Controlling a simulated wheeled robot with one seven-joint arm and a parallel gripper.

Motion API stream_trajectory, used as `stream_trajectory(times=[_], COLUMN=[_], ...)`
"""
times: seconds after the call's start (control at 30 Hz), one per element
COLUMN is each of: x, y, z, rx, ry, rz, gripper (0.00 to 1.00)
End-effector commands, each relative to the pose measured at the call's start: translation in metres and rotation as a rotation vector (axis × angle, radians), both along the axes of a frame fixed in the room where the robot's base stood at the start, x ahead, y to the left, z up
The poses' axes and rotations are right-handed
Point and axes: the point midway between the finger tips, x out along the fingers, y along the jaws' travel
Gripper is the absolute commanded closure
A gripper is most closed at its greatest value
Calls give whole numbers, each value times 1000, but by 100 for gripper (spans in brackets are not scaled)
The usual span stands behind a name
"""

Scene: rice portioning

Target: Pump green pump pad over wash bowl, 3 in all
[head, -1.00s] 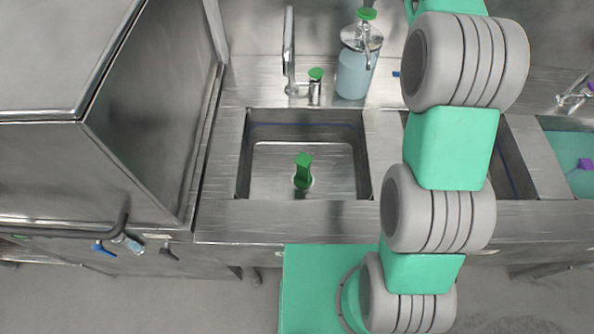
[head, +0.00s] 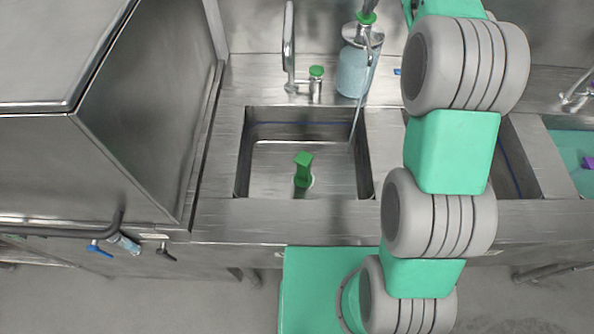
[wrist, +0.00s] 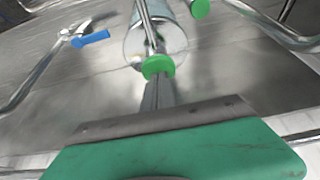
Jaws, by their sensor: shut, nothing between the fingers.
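The green pump pad (head: 367,18) tops a clear bottle of pale blue liquid (head: 352,72) behind the sink. My gripper (head: 370,6) is shut and empty, with its tips at the pad from above. In the wrist view the closed fingers (wrist: 158,88) meet the pad (wrist: 158,66), apparently touching it; the exact contact is partly hidden. A thin pale stream (head: 356,122) runs from the pump spout down into the right side of the wash bowl (head: 270,180), a steel sink basin.
A green upright piece (head: 303,170) stands at the basin's drain. A tap (head: 289,45) with a green knob (head: 316,71) stands left of the bottle. A large steel box (head: 140,120) is at the left. A blue handle (wrist: 90,39) shows in the wrist view.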

Motion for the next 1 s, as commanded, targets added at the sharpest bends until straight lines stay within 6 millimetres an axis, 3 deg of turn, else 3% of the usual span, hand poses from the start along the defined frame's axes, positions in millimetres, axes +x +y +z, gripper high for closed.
stream_trajectory(times=[0.17,0.63,1.0], x=[-1,-1,-1], y=[0,0,0], z=[-3,32,33], rx=[0,0,0], ry=[12,9,5], rz=[0,0,0], gripper=[100,100,100])
